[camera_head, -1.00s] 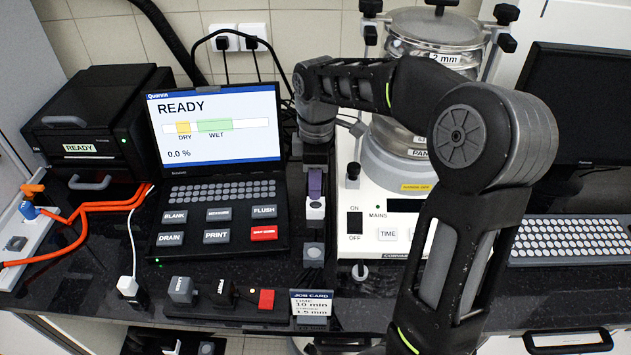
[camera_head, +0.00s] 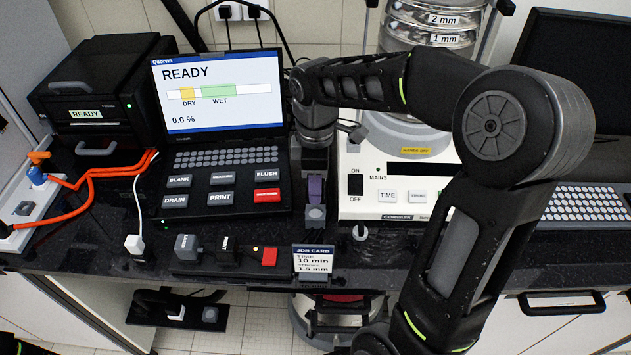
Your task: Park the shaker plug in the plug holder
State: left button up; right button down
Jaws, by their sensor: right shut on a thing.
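My right gripper (camera_head: 315,188) points down between the laptop and the white shaker base, with purple at its fingers. It is shut on the small pale shaker plug (camera_head: 316,211), which is mostly hidden by the fingers. A small grey block, which looks like the plug holder (camera_head: 315,225), stands on the black bench right at the plug. Plug and holder overlap in this view, so I cannot tell whether the plug is seated or just above. My left gripper is not in view.
The sieve shaker (camera_head: 384,205) stands right of the gripper and the laptop (camera_head: 217,160) left of it. The job card (camera_head: 313,260) and a control strip with a red button (camera_head: 269,257) are in front. A white plug (camera_head: 134,245) with a cable stands at the left.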

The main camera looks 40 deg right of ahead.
notch_tip(320, 180, down, 3)
jog(key=shift+f+b, duration=0.15)
jog(key=shift+b, duration=1)
jog(key=shift+f+b, duration=0.75)
jog(key=shift+f, duration=0.2)
jog(key=shift+f, duration=0.45)
dwell(0.8)
jog(key=c, duration=0.9)
grip_release()
jog(key=shift+o, duration=0.2)
jog(key=shift+r+b, duration=0.55)
jog(key=shift+r, duration=3.4)
jog(key=shift+f, duration=0.1)
